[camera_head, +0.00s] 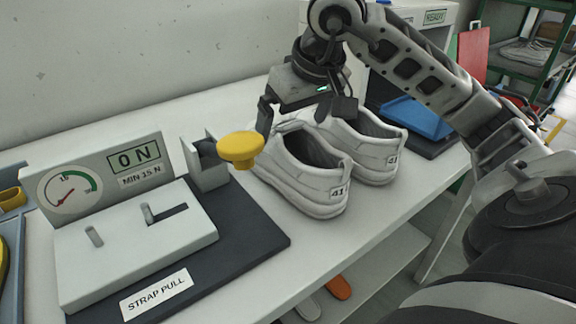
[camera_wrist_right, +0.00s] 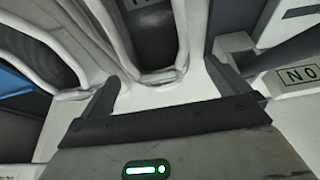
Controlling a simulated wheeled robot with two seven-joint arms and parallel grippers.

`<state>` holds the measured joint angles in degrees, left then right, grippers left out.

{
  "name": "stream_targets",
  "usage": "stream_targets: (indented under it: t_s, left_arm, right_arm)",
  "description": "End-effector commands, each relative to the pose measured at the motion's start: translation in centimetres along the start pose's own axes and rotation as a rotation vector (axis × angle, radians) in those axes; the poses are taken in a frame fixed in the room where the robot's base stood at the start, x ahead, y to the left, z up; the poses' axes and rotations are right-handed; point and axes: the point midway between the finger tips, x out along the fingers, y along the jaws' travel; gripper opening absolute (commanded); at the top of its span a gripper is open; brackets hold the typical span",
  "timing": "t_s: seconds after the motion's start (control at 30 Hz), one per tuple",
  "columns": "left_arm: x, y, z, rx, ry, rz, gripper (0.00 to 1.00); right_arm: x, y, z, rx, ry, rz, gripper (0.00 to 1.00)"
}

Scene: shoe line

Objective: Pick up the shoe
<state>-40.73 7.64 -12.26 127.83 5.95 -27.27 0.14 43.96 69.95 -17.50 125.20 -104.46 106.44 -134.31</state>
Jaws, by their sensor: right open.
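Two white shoes stand side by side on the white table in the head view. The nearer shoe (camera_head: 303,172) has its heel, marked 41, towards me. The other shoe (camera_head: 372,142) stands just behind it to the right. My right gripper (camera_head: 303,122) is over the toe ends of the shoes, its fingers apart and pointing down. In the right wrist view, the open right gripper (camera_wrist_right: 168,95) has a white shoe (camera_wrist_right: 150,78) in front of and between its fingers. Contact cannot be told. My left gripper is not in view.
A strap pull tester (camera_head: 140,240) with a gauge and yellow knob (camera_head: 240,148) stands left of the shoes. A blue tray (camera_head: 418,118) lies behind them to the right. A green shelf (camera_head: 530,60) is at the far right. Bare table (camera_head: 385,215) shows in front of the shoes.

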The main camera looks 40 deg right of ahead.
Motion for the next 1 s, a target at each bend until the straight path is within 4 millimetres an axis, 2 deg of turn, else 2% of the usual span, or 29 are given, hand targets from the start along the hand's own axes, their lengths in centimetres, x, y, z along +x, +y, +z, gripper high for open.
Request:
stream_targets:
  t_s: [0.23,0.5,0.8,0.83,1.0]
  left_arm:
    - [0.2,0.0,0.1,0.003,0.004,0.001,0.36]
    - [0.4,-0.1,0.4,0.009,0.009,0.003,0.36]
    - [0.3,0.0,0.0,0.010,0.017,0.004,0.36]
    - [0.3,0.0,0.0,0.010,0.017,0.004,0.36]
    - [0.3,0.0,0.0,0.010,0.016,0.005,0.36]
  right_arm:
    - [2.0,0.1,0.2,0.000,-0.003,-0.001,1.00]
    - [5.7,0.4,0.5,0.000,-0.002,-0.002,1.00]
    - [6.2,0.4,0.4,0.000,0.002,-0.001,1.00]
    - [6.2,0.4,0.4,0.000,0.001,-0.001,0.97]
    - [6.2,0.4,0.4,0.000,0.001,-0.001,0.53]
